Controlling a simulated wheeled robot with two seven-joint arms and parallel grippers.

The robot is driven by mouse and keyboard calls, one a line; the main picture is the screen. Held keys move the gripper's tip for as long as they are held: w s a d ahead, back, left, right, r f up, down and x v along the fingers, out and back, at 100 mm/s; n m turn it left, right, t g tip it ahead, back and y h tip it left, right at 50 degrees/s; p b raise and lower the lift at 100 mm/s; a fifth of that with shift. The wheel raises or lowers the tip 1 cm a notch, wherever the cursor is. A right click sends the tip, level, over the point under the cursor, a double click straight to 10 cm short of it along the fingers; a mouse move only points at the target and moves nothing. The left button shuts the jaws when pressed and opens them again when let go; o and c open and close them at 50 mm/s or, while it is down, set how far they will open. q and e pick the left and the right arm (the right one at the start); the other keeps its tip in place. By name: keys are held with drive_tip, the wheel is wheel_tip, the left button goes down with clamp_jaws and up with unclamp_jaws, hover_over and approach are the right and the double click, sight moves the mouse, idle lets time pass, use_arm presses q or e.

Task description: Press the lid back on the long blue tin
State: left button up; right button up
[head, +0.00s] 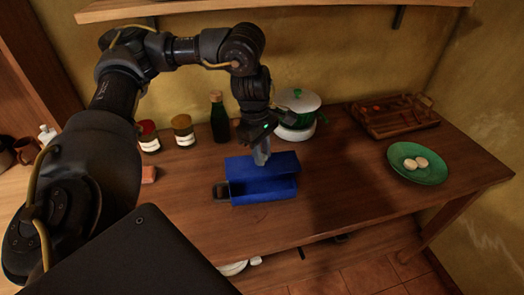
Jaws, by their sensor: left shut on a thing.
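The long blue tin (265,194) stands on the wooden counter in the middle of the head view, its long side towards me. A blue panel, which looks like its lid (237,166), shows over its back part and appears tilted. A dark gap shows between them on the right, so the lid does not look flush. My left gripper (262,157) points down from above and is shut on the lid; its fingertips partly hide the place of contact. My right gripper is not in view.
A small dark object (221,190) touches or nearly touches the tin's left end. Behind are two jars (183,131), a dark bottle (219,118) and a white-and-green pot (297,121). A green plate (427,174) and wooden tray (375,130) stand right. The counter between is clear.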

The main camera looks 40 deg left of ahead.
use_arm(q)
drive_tip(key=shift+r, duration=0.1)
drive_tip(key=shift+p, duration=0.35)
wheel_tip(320, 180, down, 7)
drive_tip(key=b, duration=0.4)
drive_tip(key=shift+r, duration=0.2)
drive_tip(key=shift+p, duration=0.35)
idle(1.0)
drive_tip(key=shift+f, duration=0.3)
idle(1.2)
drive_tip(key=o, duration=1.5)
drive_tip(key=shift+o, duration=0.2)
